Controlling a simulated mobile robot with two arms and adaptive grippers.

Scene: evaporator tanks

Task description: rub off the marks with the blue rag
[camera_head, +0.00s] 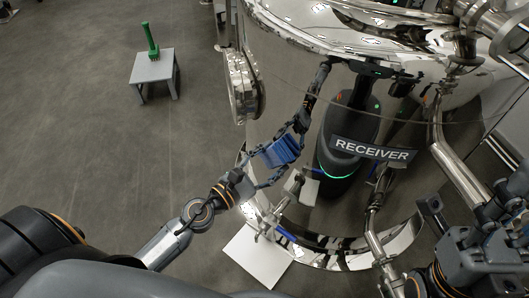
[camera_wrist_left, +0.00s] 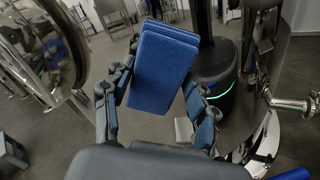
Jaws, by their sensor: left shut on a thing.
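The blue rag (camera_head: 281,151) is a folded pad held at the polished steel tank (camera_head: 290,85). My left gripper (camera_head: 268,166) is shut on it, one finger on each side. In the left wrist view the rag (camera_wrist_left: 162,68) stands out beyond the fingers, its face toward the tank wall. I cannot tell whether it touches the steel. The tank mirrors my arm, the rag and my body. I cannot make out any marks among the reflections. My right arm (camera_head: 470,255) is at the lower right; its fingertips are not clear.
A "RECEIVER" label (camera_head: 371,150) is on the tank. A round steel port (camera_head: 242,87) juts out on its left. Pipes (camera_head: 447,150) run down the right side. A white sheet (camera_head: 257,258) lies on the floor. A grey stool (camera_head: 153,69) bearing a green object (camera_head: 149,40) stands left.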

